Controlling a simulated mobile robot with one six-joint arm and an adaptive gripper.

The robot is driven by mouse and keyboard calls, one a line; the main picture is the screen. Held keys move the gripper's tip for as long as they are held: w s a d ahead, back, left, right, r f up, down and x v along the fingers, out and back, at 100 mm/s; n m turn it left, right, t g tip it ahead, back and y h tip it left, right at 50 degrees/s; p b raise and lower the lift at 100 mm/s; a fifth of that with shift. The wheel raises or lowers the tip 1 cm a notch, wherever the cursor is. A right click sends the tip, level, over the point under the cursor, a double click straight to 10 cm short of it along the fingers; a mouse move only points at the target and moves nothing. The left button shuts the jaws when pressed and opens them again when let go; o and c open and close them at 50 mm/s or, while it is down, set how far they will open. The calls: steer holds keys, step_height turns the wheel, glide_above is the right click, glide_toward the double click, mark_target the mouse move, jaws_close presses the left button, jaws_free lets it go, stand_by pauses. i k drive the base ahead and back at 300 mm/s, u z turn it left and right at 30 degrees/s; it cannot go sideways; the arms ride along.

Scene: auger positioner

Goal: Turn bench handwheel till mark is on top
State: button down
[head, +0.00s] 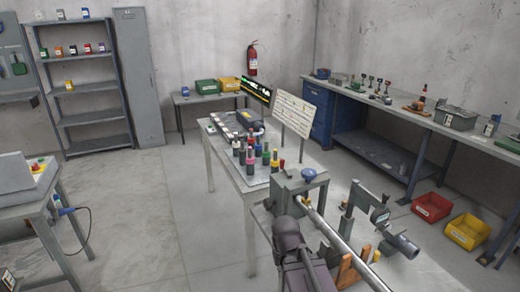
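A blue round knob or wheel (309,174) sits on top of a grey block-shaped machine head (290,190) at the near end of the light workbench (231,172). It is the only wheel-like part I can pick out, and I cannot tell whether it is the handwheel. No mark on it can be made out at this size. A dark grey jointed part (289,238), probably my arm, rises just in front of the machine head and covers part of it. I cannot make out any gripper fingers.
A long metal shaft (345,246) runs from the machine head towards the lower right, near orange brackets (345,270). Red (431,207) and yellow bins (467,233) lie on the floor.

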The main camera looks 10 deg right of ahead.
mark_target(268, 204)
steer(key=z, duration=0.05)
steer(key=k, duration=1)
steer(key=u, duration=1.05)
steer(key=i, duration=2.1)
